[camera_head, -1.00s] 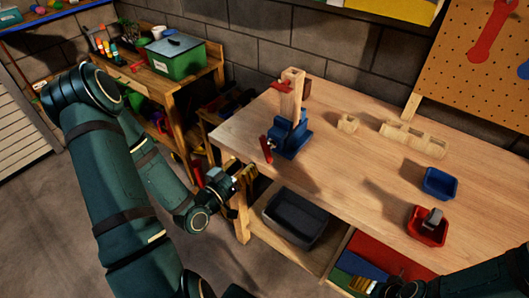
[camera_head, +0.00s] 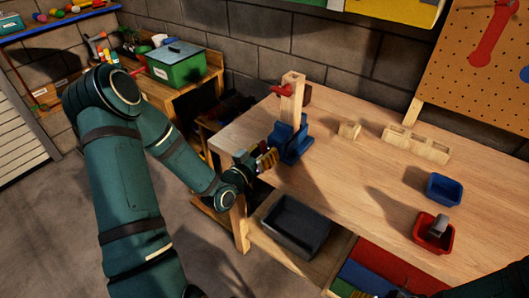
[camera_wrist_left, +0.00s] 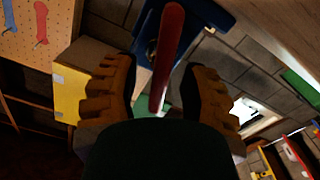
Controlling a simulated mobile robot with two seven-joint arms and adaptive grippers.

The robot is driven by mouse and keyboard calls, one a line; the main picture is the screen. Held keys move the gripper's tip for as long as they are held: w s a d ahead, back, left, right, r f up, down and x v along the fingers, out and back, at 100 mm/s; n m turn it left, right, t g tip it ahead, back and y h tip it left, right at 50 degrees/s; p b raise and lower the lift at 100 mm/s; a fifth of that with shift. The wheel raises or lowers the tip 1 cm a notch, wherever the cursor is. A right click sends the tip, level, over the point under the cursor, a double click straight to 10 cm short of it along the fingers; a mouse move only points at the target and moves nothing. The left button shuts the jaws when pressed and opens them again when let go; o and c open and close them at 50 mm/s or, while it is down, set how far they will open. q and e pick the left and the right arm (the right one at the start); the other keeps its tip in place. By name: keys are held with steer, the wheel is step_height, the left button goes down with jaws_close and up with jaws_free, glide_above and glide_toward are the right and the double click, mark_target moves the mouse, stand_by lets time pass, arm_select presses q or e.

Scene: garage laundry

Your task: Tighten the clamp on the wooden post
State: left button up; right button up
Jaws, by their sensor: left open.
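The wooden post (camera_head: 292,100) stands upright on the workbench, held in a blue clamp (camera_head: 289,139). A small red piece (camera_head: 282,91) sticks out near the post's top. My left gripper (camera_head: 268,158) is at the clamp's near left side. In the left wrist view, the clamp's red handle (camera_wrist_left: 167,55) runs between the open fingers (camera_wrist_left: 160,85), with a gap on each side. Part of the blue clamp (camera_wrist_left: 146,37) shows behind the handle. The head view hides the handle behind my gripper. My right arm shows only at the lower right, its gripper barely in frame.
A dark tray (camera_head: 295,226) sits on the shelf below. The bench's middle is clear.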

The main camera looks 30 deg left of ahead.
arm_select(q)
jaws_close()
steer(key=m+b, duration=0.1)
steer(key=b, duration=0.2)
steer(key=shift+d+f+m, duration=0.1)
steer(key=shift+d+m, duration=0.05)
steer(key=shift+m, duration=0.25)
steer(key=shift+m+b, duration=0.5)
steer(key=shift+m, duration=0.1)
jaws_free()
steer(key=shift+r, duration=0.3)
